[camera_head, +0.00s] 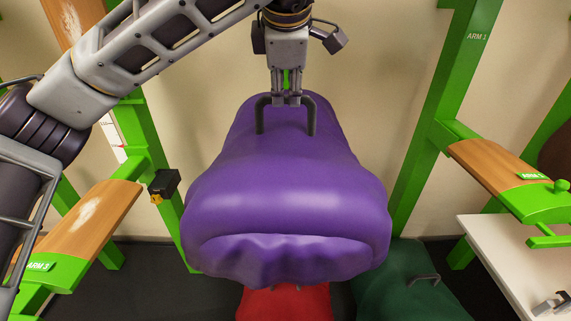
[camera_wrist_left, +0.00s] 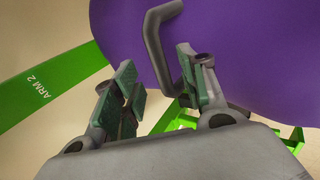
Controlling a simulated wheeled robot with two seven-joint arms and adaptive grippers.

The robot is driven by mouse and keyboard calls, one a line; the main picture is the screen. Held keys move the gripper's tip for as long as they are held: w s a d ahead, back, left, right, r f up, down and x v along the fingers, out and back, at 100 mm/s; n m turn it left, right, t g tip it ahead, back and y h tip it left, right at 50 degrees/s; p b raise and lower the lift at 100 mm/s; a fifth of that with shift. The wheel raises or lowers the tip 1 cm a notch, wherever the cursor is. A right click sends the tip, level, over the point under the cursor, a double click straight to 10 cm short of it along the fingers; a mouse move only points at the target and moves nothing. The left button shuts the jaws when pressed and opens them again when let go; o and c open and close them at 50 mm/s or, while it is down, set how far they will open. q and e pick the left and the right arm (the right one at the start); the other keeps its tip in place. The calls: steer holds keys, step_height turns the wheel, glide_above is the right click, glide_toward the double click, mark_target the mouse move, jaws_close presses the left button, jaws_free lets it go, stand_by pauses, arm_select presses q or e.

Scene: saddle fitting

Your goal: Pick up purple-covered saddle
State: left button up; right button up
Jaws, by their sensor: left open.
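The purple-covered saddle (camera_head: 288,195) fills the middle of the head view, with a dark U-shaped handle (camera_head: 311,115) at its far end. It also shows in the left wrist view (camera_wrist_left: 250,45). My left gripper (camera_head: 287,101) is open, pointing down at the middle of the handle. In the left wrist view, the handle (camera_wrist_left: 155,45) runs between the spread fingers of the gripper (camera_wrist_left: 160,80), closer to the right-hand finger. Contact cannot be told. What bears the saddle is hidden beneath it.
A red saddle (camera_head: 283,304) and a dark green one (camera_head: 405,290) lie lower down. Green racks with wooden arms stand left (camera_head: 98,215) and right (camera_head: 490,165). A black-and-yellow device (camera_head: 163,185) sits left of the purple saddle. A white table (camera_head: 500,260) stands at right.

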mark_target(285, 96)
arm_select(q)
steer(key=shift+w+f, duration=0.15)
steer(key=shift+f, duration=0.1)
steer(key=shift+w+f+p, duration=0.3)
steer(key=shift+w+f, duration=0.1)
steer(key=shift+f, duration=0.15)
steer(key=shift+x, duration=0.95)
steer(key=shift+w+a+f, duration=0.1)
steer(key=shift+w+f, duration=0.25)
steer(key=shift+f, duration=0.1)
steer(key=shift+c, duration=0.8)
jaws_close()
arm_select(e)
steer(key=shift+w+a+r, duration=0.25)
steer(key=shift+a+r, duration=0.25)
steer(key=shift+r, duration=0.05)
arm_select(q)
steer(key=shift+w, duration=0.1)
